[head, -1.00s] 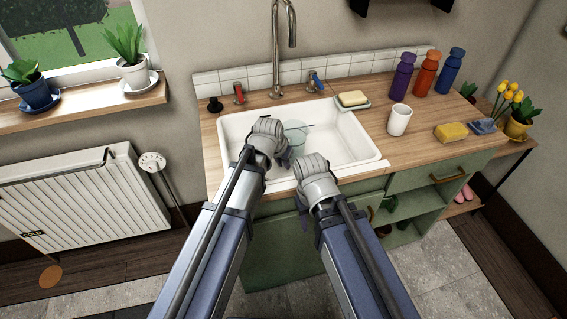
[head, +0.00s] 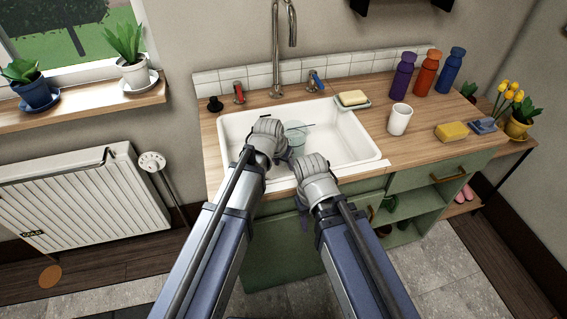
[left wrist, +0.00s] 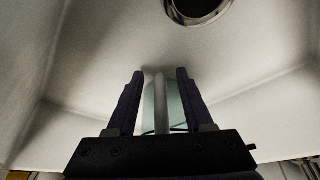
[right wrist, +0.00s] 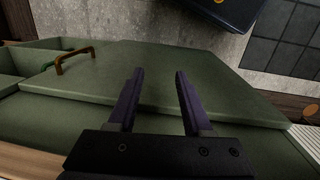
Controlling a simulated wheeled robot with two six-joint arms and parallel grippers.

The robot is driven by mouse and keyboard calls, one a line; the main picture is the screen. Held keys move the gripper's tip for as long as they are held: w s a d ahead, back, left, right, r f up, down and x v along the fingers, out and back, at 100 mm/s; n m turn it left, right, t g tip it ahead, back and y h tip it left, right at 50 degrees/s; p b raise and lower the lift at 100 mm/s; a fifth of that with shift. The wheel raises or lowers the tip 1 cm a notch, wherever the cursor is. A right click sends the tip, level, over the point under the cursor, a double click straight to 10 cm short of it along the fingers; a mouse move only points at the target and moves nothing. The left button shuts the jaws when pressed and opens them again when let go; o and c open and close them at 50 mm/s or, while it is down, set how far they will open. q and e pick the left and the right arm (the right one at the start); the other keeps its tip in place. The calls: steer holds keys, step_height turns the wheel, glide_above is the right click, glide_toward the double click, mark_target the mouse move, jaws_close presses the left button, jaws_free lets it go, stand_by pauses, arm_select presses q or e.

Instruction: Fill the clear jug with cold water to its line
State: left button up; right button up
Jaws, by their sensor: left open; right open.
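The clear jug (head: 297,139) is in the white sink (head: 345,135), partly hidden behind my left gripper. In the left wrist view, a pale upright bar like its handle stands between the open fingers of my left gripper (left wrist: 160,72); the greenish clear jug (left wrist: 176,106) shows behind it. I cannot tell whether the fingers touch it. The jug's line and any water in it cannot be made out. My right gripper (right wrist: 160,72) is open and empty in front of the green cabinet. The tall spout (head: 276,45) rises behind the sink, between a red tap (head: 238,92) and a blue tap (head: 315,80).
A soap dish (head: 353,101) sits at the sink's back right corner. A white cup (head: 399,120), a yellow sponge (head: 451,131) and purple (head: 402,77), orange (head: 427,72) and blue (head: 451,70) bottles stand on the right counter. The drain (left wrist: 200,8) is clear.

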arm_select(q)
steer(key=shift+r, duration=0.15)
arm_select(e)
steer(key=shift+r, duration=0.15)
arm_select(q)
steer(key=p+v, duration=0.7)
steer(key=shift+s+r, duration=0.15)
steer(key=shift+r, duration=0.05)
arm_select(e)
step_height(320, 180, up, 7)
arm_select(q)
steer(key=shift+r, duration=0.1)
